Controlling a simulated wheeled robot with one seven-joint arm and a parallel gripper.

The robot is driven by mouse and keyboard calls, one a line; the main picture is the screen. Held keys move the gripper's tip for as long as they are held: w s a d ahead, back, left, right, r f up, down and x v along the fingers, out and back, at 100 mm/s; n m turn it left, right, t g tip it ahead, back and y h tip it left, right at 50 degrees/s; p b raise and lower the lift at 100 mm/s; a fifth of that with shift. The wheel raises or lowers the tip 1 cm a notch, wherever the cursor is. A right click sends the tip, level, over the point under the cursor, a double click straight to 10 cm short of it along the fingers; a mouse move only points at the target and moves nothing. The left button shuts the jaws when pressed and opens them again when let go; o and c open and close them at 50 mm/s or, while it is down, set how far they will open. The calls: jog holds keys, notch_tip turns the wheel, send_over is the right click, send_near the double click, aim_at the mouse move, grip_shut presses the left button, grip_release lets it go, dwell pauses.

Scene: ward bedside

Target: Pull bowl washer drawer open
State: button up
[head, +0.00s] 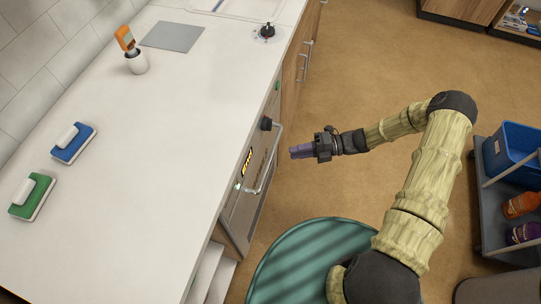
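The bowl washer (243,195) is built in under the white counter. Its front has a lit display, a dark knob (266,124) and a curved metal handle (265,172). The front looks closed, though I see it steeply from above. My gripper (298,151) is to the right of the washer front, near the handle's upper end, with its purple fingers pointing left toward it. A gap of floor shows between the fingers and the handle. Whether the fingers are apart or together is too small to tell.
The counter (150,190) holds a blue scrubber (74,145), a green scrubber (32,198) and a brush in a white cup (136,62). A cart (490,215) with a blue bin (512,150) and bottles stands at right. Brown floor (360,70) is clear beyond my arm.

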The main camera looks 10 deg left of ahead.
aim_at(271, 156)
jog(key=x, duration=0.9)
jog(key=shift+s+a+p, duration=0.1)
jog(key=shift+a+p, duration=0.05)
jog(key=shift+p, duration=0.2)
jog(key=shift+c, duration=0.4)
grip_shut()
